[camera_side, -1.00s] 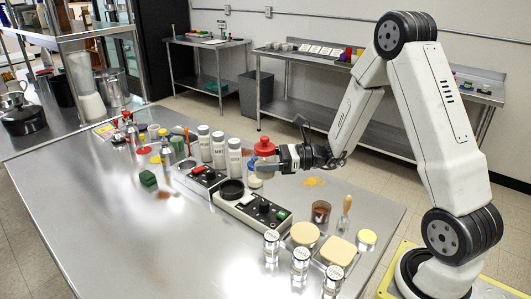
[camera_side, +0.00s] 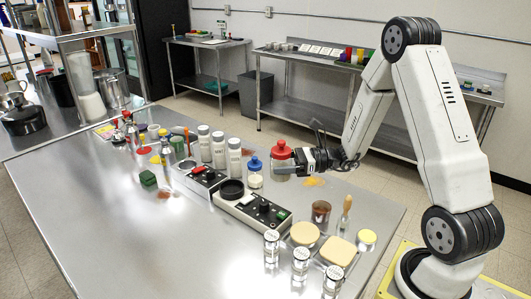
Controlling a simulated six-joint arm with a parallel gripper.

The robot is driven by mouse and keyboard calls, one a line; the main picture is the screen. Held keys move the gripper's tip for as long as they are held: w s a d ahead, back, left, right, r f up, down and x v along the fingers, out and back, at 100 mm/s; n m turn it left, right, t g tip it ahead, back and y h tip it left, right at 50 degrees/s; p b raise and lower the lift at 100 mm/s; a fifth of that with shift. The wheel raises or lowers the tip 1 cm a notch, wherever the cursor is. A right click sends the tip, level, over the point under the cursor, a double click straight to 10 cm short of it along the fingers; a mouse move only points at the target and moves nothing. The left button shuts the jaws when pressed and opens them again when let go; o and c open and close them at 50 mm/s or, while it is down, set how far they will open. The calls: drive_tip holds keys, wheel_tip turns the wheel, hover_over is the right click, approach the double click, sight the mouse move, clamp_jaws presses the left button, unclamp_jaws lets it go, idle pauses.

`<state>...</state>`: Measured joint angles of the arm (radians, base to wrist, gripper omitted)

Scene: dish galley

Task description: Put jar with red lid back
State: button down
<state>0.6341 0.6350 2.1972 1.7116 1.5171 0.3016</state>
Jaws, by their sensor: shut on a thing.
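The jar with the red lid (camera_side: 282,149) is upright, to the right of the white canisters. My gripper (camera_side: 285,168) reaches in from the right and is shut on the jar's clear body below the lid. The fingers hide part of the body, and I cannot tell whether its base touches the table. A jar with a blue lid (camera_side: 255,165) stands just to the left of the held jar, with a small gap between the lids.
White canisters (camera_side: 218,148) stand left of the blue-lidded jar. Black-topped control boxes (camera_side: 262,210) lie in front. A brown cup (camera_side: 321,211), a brush (camera_side: 345,216) and glass jars (camera_side: 300,265) are nearer. The table's left front is clear.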

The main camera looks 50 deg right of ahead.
drive_tip(key=s+d+f, duration=0.2)
drive_tip(key=s+d, duration=0.3)
drive_tip(key=shift+s+d+f, duration=0.15)
drive_tip(key=shift+s+f, duration=0.1)
drive_tip(key=shift+s, duration=0.05)
drive_tip(key=shift+w, duration=0.1)
drive_tip(key=w+d+f, duration=0.1)
drive_tip(key=w+f, duration=0.1)
drive_tip(key=w, duration=0.2)
drive_tip(key=w+d+f, duration=0.1)
drive_tip(key=w+f, duration=0.2)
drive_tip(key=w, duration=0.1)
drive_tip(key=w+d+f, duration=0.1)
drive_tip(key=w+f, duration=0.2)
drive_tip(key=w, duration=0.1)
drive_tip(key=shift+d+f, duration=0.15)
drive_tip(key=shift+d, duration=0.05)
drive_tip(key=shift+w+d+f, duration=0.2)
drive_tip(key=shift+w+f, duration=0.25)
drive_tip(key=shift+f, duration=0.05)
drive_tip(key=shift+f, duration=0.15)
drive_tip(key=shift+w+f, duration=0.25)
drive_tip(key=shift+f, duration=1.45)
drive_tip(key=shift+f, duration=0.1)
